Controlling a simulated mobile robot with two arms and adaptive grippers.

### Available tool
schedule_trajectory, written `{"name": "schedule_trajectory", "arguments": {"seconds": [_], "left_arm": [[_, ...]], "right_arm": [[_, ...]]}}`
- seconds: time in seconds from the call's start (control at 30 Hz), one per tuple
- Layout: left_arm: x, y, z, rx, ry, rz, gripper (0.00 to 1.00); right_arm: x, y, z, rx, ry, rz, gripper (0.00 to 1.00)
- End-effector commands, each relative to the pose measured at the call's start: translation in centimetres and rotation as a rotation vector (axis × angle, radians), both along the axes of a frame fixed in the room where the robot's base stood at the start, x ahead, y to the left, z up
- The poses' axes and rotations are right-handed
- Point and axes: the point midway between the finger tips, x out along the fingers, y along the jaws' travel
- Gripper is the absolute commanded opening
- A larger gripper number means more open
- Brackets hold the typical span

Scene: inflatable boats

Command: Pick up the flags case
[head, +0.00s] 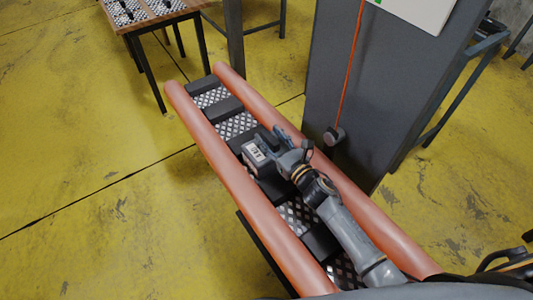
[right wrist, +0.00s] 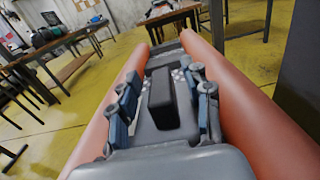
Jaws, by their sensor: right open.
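The flags case (head: 254,152) is a dark grey case with a white label, lying between two orange tubes. My right gripper (head: 280,143) reaches over it from the lower right, open. In the right wrist view the open fingers (right wrist: 163,104) stand on either side of the case's raised dark block (right wrist: 161,97), which looks like its handle. I see gaps between the block and the fingers, so it is not gripped. The wrist hides part of the case in the head view. My left gripper is not in view.
Long orange tubes (head: 222,180) flank a row of dark slats and metal tread plates (head: 235,126). A grey pillar (head: 350,85) with an orange cord stands close on the right. A table (head: 150,17) stands at the back left. Yellow floor (head: 80,130) is clear on the left.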

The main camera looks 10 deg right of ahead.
Motion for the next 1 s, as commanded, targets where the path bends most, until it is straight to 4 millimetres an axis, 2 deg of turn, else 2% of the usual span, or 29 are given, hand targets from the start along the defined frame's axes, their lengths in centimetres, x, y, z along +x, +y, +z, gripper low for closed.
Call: {"name": "schedule_trajectory", "arguments": {"seconds": [0.07, 0.3, 0.33, 0.77, 0.87, 1.0], "left_arm": [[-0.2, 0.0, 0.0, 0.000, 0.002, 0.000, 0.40], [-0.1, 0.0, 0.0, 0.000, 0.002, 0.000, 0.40], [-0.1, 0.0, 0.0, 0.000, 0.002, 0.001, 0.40], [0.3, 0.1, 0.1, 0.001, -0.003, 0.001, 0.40], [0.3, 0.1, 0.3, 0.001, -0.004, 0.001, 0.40], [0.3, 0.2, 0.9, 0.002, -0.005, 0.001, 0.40]], "right_arm": [[0.0, 0.0, 0.0, 0.000, 0.000, 0.000, 0.49], [-0.1, 0.0, 0.0, 0.000, 0.000, 0.000, 0.02], [-0.1, 0.0, 0.0, 0.000, 0.000, 0.000, 0.00], [0.0, 0.0, 0.3, -0.001, -0.002, 0.000, 0.00], [0.0, -0.1, 0.9, -0.003, -0.003, 0.000, 0.00], [0.0, -0.1, 2.7, -0.004, -0.005, 0.002, 0.00]]}}
